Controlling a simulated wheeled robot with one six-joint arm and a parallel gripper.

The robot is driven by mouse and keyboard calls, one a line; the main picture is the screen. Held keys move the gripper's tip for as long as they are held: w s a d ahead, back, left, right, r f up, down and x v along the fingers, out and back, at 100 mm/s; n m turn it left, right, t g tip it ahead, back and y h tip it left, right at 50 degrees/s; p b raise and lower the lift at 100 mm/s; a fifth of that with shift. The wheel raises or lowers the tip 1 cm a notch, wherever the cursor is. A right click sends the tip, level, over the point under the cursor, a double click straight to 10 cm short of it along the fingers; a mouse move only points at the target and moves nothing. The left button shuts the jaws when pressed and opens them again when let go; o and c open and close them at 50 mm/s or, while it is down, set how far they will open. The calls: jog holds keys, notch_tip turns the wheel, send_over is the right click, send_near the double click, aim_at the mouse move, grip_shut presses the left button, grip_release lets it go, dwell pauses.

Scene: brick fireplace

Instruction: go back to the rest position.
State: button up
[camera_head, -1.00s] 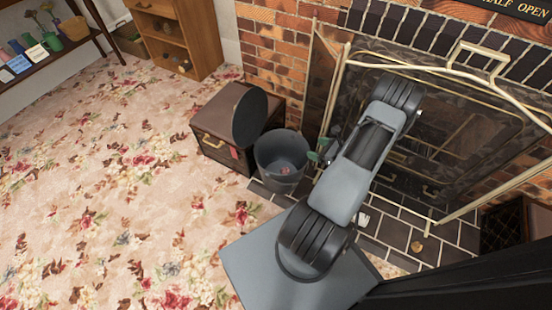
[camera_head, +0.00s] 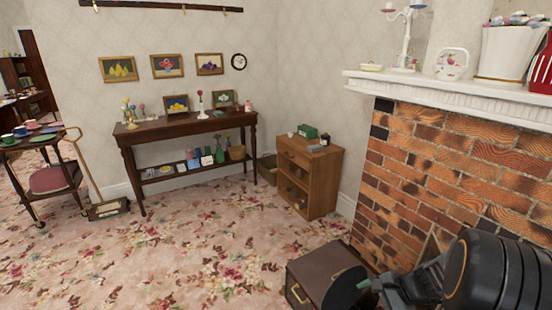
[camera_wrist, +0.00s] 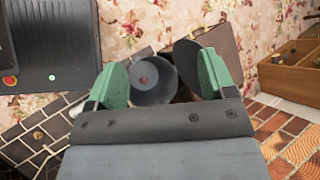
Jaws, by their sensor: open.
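My gripper (camera_wrist: 163,78) is open and empty in the wrist view, its green fingers apart. Beyond the fingers, a dark grey bucket (camera_wrist: 160,96) stands with a small reddish thing (camera_wrist: 143,80) inside. In the head view, part of my gripper (camera_head: 372,286) shows at the bottom right, in front of a round dark disc (camera_head: 343,292) and a brown box (camera_head: 312,272). The bucket is out of the head view. My arm hides part of the hearth side there.
A brick fireplace (camera_head: 440,165) with a white mantel (camera_head: 440,88) rises at the right. A small wooden cabinet (camera_head: 320,180) and a dark side table (camera_head: 180,128) stand along the wall. A trolley (camera_head: 50,185) is far left. The flowered carpet (camera_head: 190,250) between is clear.

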jog(key=s+a+r+n+h+p, duration=0.2)
jog(key=a+r+n+p, duration=0.1)
jog(key=r, duration=0.6)
jog(key=s+a+r+n+h+p, duration=0.3)
jog(key=r+n+p, duration=0.3)
jog(key=r, duration=0.4)
jog(key=s+a+r+n+h+p, duration=0.2)
jog(key=s+a+r+n+p, duration=0.1)
jog(key=r, duration=0.7)
jog(key=a+n+p, duration=0.1)
jog(key=n+p, duration=0.1)
jog(key=shift+n+t+h, duration=0.4)
jog(key=shift+r, duration=0.1)
